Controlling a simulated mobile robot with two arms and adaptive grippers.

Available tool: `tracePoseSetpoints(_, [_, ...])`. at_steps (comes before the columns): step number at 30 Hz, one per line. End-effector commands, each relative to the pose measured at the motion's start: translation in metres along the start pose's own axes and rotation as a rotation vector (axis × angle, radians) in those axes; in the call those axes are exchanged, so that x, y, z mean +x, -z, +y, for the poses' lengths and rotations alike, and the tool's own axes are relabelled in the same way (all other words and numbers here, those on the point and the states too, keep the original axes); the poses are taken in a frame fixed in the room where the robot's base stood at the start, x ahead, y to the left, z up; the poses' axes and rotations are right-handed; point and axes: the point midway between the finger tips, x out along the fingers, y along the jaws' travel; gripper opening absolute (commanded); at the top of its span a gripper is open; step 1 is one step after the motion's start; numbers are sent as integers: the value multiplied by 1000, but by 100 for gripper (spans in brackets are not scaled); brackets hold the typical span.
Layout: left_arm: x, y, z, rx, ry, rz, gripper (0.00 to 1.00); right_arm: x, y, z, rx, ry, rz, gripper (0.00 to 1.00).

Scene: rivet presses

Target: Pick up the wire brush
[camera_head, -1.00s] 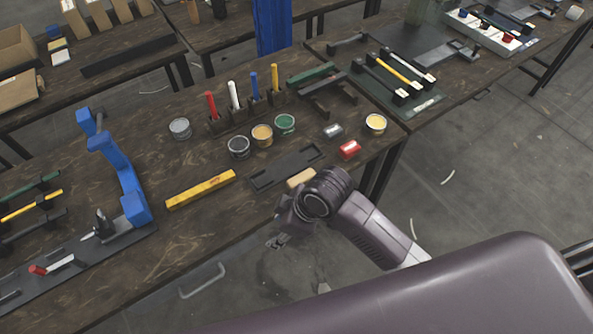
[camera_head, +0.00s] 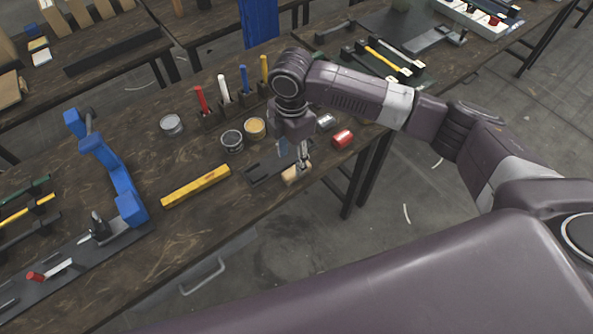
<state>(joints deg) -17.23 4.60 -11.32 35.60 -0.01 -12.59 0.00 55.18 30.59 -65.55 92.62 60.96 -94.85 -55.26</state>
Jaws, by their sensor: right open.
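A small tan wooden block, which looks like the wire brush (camera_head: 296,174), lies on the dark workbench near its front edge. Its bristles cannot be made out. My right gripper (camera_head: 294,160) points down directly over it, with fingers apart. The fingertips are at or just above the block and cover part of it; whether they touch it I cannot tell. My left gripper is not in view.
A dark tray (camera_head: 258,172) lies just left of the block, and a yellow bar (camera_head: 196,186) further left. Open cans (camera_head: 232,141) and upright coloured handles (camera_head: 201,98) stand behind. A blue press (camera_head: 122,170) stands at left.

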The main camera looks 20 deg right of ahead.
Motion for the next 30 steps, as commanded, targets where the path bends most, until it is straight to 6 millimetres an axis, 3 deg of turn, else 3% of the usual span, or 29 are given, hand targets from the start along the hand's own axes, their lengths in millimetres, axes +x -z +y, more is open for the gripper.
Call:
tracePoseSetpoints(5, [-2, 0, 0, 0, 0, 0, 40, 2, -9, 1, -11, 13, -12, 44])
tracePoseSetpoints(21, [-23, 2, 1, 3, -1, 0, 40, 69, -17, 0, -10, 10, -12, 44])
tracePoseSetpoints(30, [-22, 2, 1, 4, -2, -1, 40, 74, -18, 0, -11, 8, -12, 41])
